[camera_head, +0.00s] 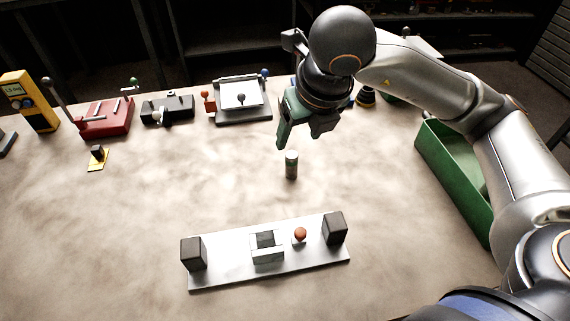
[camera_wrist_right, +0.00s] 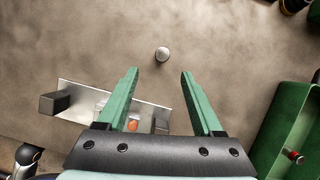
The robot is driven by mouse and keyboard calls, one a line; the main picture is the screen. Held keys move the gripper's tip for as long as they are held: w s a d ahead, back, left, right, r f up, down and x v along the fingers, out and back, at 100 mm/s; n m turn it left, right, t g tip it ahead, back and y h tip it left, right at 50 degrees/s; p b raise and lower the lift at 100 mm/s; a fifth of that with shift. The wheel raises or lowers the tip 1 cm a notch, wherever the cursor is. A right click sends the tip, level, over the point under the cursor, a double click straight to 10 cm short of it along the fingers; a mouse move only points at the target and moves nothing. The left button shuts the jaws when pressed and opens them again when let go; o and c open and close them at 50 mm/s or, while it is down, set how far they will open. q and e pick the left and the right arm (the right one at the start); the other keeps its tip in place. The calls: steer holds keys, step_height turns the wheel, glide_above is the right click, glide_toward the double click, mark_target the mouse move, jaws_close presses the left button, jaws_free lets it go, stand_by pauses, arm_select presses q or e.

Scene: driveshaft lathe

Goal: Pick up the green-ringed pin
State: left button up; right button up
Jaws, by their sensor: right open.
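The green-ringed pin (camera_head: 291,165) stands upright on the table, a small grey cylinder with a green band near its top. In the right wrist view the pin (camera_wrist_right: 162,54) shows end-on, just beyond the fingertips and roughly centred between them. My right gripper (camera_head: 298,140) is above and behind the pin in the head view, apart from it. Its two green fingers (camera_wrist_right: 160,73) are spread open with nothing between them. My left gripper is not in view.
A metal fixture plate (camera_head: 216,267) with dark end blocks, a middle block and an orange knob lies in front. A green bin (camera_head: 454,184) stands at right. A red device (camera_head: 106,118), a black one (camera_head: 168,108) and a yellow meter (camera_head: 29,101) line the back left.

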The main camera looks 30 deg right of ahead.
mark_target(292, 155)
steer(key=x, duration=0.9)
steer(key=shift+w+d+f+b, duration=0.1)
steer(key=shift+d+b, duration=0.15)
steer(key=shift+b, duration=0.05)
jaws_close()
stand_by(0.3)
